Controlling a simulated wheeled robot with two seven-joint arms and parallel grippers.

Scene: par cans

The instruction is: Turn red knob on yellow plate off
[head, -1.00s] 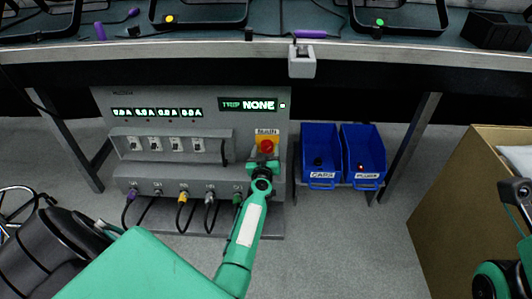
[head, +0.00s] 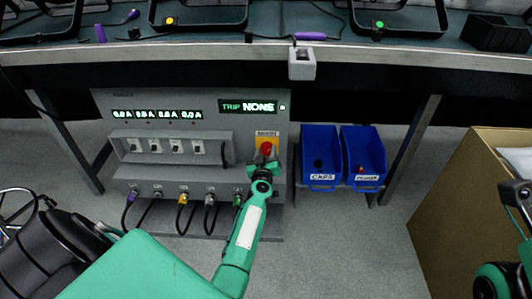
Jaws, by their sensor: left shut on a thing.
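The red knob (head: 266,147) sits on the yellow plate (head: 261,139) at the right side of the grey power panel (head: 180,165) below the bench. Its lower part is hidden by my left gripper (head: 264,160), which reaches up from below and is shut on the knob. The label at the top of the plate is too small to read surely. The panel's green display reads TRIP NONE, with several small amp readings to its left. My right arm shows only in part at the right edge, and its gripper is out of view.
Two blue bins (head: 319,160), labelled for caps and another part, stand right of the panel. A cardboard box (head: 470,200) is at the right. Cables (head: 183,215) hang from the panel's lower front. The bench edge (head: 180,52) runs above the panel.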

